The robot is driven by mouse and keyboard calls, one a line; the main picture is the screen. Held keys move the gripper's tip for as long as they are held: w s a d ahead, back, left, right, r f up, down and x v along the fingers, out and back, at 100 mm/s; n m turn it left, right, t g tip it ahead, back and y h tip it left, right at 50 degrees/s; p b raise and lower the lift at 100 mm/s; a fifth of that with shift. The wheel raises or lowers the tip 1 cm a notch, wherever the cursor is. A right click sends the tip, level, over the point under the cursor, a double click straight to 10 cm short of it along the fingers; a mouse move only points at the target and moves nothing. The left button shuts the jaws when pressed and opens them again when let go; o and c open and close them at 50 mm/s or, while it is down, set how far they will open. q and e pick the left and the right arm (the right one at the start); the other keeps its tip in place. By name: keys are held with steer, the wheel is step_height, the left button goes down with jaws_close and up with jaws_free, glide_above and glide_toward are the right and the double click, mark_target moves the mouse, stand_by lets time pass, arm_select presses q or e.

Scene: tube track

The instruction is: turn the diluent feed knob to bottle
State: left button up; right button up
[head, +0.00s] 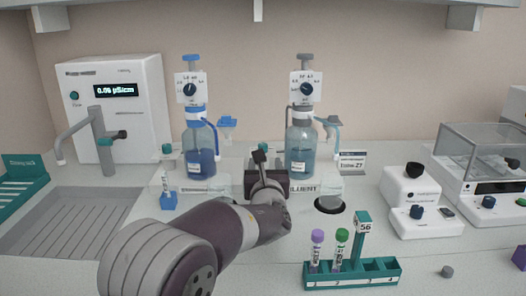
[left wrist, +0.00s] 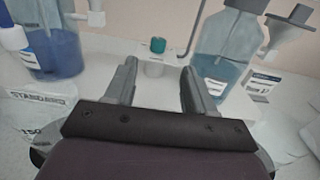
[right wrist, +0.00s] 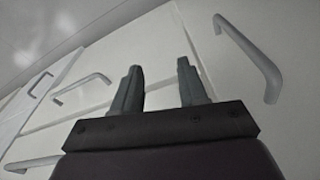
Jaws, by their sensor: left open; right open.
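The diluent stand (head: 318,190) carries a clear blue bottle (head: 300,150) with a dispenser on top. A small teal knob (head: 263,147) sits on a white mount left of this bottle, and I take it for the diluent feed knob. In the left wrist view the knob (left wrist: 157,45) stands ahead, between the lines of the two fingers and apart from them. Its pointer setting cannot be read. My left gripper (left wrist: 158,70) is open and empty, and its arm hides part of the stand in the head view. My right gripper (right wrist: 158,67) is open and empty, facing cabinet fronts.
The standard bottle (head: 201,160) with darker blue liquid stands to the left, with another teal knob (head: 167,149) beside it. A green tube rack (head: 350,282) stands in front. A white device with knobs (head: 410,187) is at the right. Cabinet handles (right wrist: 250,55) are near my right gripper.

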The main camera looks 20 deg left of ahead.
arm_select(q)
steer(key=x, duration=0.5)
steer(key=p+x, duration=0.1)
steer(key=x, duration=0.5)
steer(key=shift+a+f, duration=0.1)
steer(key=shift+f, duration=0.15)
steer(key=shift+c, duration=0.3)
